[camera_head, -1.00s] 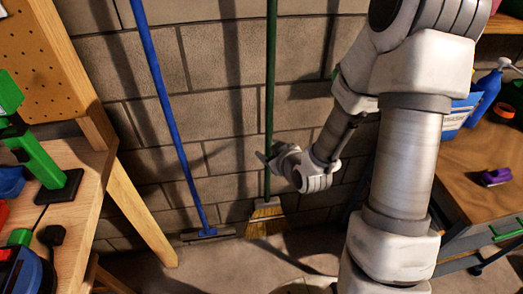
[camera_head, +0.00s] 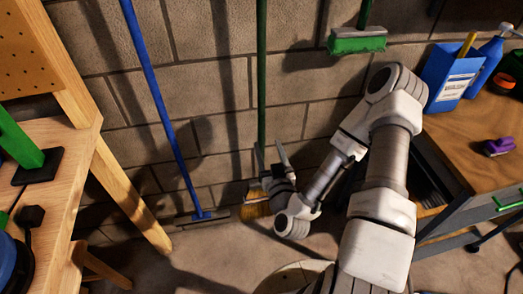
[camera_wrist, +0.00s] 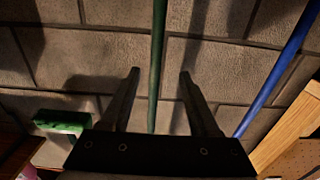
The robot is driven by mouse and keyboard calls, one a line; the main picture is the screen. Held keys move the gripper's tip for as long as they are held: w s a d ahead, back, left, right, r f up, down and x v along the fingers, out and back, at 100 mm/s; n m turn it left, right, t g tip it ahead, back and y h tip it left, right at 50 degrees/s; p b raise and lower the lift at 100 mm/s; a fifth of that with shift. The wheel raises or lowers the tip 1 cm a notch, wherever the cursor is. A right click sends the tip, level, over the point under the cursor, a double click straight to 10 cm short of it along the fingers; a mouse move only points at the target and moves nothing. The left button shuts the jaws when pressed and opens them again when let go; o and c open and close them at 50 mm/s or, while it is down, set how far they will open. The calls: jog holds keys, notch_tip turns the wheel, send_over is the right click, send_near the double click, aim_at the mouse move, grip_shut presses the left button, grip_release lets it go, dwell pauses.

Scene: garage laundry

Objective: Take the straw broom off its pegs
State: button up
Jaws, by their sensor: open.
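The straw broom hangs upright against the block wall, with a green handle (camera_head: 261,70) and straw bristles (camera_head: 256,208) near the floor, partly hidden by my gripper. Its pegs are not in view. My gripper (camera_head: 270,150) is open and empty, low by the handle just above the bristles, fingers pointing up and toward the wall. In the wrist view, the green handle (camera_wrist: 157,50) runs between the two spread fingers of my gripper (camera_wrist: 160,73), touching neither in the picture. I cannot tell whether the handle lies within the jaws or behind them.
A green brush (camera_head: 357,42) hangs to the right. A wooden bench (camera_head: 55,160) stands left; a worktop (camera_head: 480,140) with a blue box (camera_head: 452,78) and spray bottle (camera_head: 490,62) stands right.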

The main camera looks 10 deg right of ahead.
aim_at(260, 121)
jog(key=w+b, duration=0.7)
jog(key=w, duration=0.3)
jog(key=shift+w+b, duration=0.35)
jog(key=w, duration=0.1)
jog(key=w+b, duration=0.1)
jog(key=w, duration=0.2)
jog(key=shift+w+d+f, duration=0.25)
jog(key=shift+d+f, duration=0.1)
jog(key=shift+d, duration=0.05)
jog(key=shift+w+r, duration=0.1)
jog(key=shift+w, duration=0.4)
grip_shut()
dwell(0.4)
